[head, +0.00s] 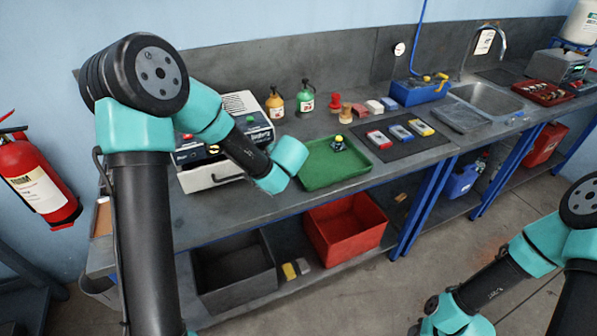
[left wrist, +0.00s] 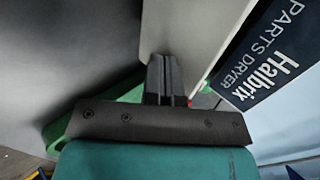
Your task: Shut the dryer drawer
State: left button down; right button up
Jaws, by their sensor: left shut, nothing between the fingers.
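The parts dryer (head: 240,105) stands at the left end of the bench, with a dark label panel that also shows in the left wrist view (left wrist: 265,60). Its pale drawer (head: 208,182) juts out below the panel toward the front of the bench, with a dark handle on its front. My left arm crosses over the dryer, and its teal wrist is just right of the drawer; the fingers are hidden in the head view. In the left wrist view my left gripper (left wrist: 167,80) is shut and empty, its tips close against a pale surface; contact is unclear. My right gripper is not in view.
A green tray (head: 318,182) with a small bottle (head: 339,143) lies right of my left wrist. Dark mat (head: 408,150) with several small boxes is further right. Bottles (head: 305,98) stand behind. A red bin (head: 345,230) and grey bin (head: 235,275) sit on the lower shelf.

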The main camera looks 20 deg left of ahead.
pick_arm(q)
jog(key=w+a, duration=0.2)
jog(key=a, duration=0.1)
jog(key=shift+w, duration=0.35)
jog(key=shift+w+a, duration=0.1)
jog(key=shift+w, duration=0.05)
jog(key=shift+s+d, duration=0.25)
jog(key=shift+d, duration=0.05)
jog(key=s+d, duration=0.3)
jog(key=v, duration=0.9)
jog(key=shift+r, duration=0.35)
jog(key=shift+s, duration=0.15)
